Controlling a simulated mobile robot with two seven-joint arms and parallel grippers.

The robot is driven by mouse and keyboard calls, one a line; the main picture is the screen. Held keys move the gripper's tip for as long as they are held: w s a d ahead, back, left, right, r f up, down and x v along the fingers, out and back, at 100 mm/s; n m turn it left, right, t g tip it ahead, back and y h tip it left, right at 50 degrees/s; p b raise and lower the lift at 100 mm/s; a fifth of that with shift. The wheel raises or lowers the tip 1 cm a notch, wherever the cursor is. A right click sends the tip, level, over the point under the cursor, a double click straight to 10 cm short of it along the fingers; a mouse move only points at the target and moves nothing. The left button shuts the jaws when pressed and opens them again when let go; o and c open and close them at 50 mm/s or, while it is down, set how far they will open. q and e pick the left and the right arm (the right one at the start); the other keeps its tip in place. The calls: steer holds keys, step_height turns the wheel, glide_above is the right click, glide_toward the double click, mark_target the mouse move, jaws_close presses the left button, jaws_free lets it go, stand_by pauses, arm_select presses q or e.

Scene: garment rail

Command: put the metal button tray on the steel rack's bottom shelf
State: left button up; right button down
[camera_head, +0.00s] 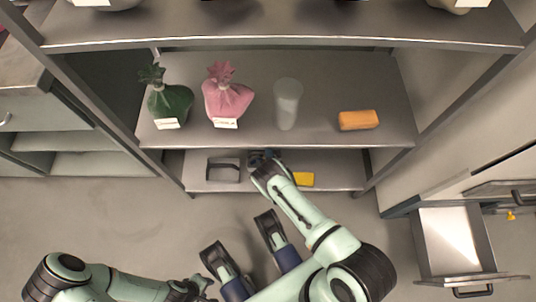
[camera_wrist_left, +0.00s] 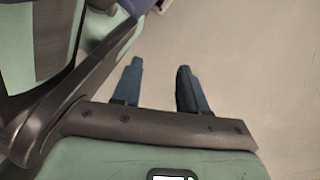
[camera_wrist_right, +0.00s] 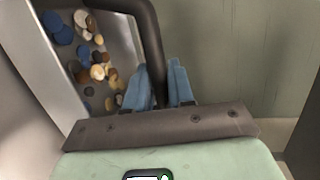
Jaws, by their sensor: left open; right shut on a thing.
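The metal button tray (camera_wrist_right: 122,48), with blue, tan and white buttons in it, shows in the right wrist view. Its dark curved handle (camera_wrist_right: 152,50) runs between the fingers of my right gripper (camera_wrist_right: 164,85), which is shut on it. In the head view my right gripper (camera_head: 262,157) is at the steel rack's bottom shelf (camera_head: 340,172). The arm hides part of that area, and I cannot tell whether the tray rests on the shelf. My left gripper (camera_wrist_left: 158,85) is open and empty over bare floor; it shows low in the head view (camera_head: 198,284).
A dark-framed grey item (camera_head: 222,170) and a yellow block (camera_head: 304,179) are on the bottom shelf. Above are a green bag (camera_head: 170,102), a pink bag (camera_head: 228,98), a grey cylinder (camera_head: 287,104) and an orange block (camera_head: 358,120). An open drawer (camera_head: 424,240) juts out at right.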

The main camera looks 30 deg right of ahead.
arm_select(q)
steer(key=shift+s+a+f+g, duration=0.1)
steer(key=shift+s+f+g, duration=0.25)
steer(key=shift+s, duration=0.45)
arm_select(e)
steer(key=shift+f, duration=0.95)
steer(key=shift+f, duration=0.1)
steer(key=c, duration=1)
jaws_free()
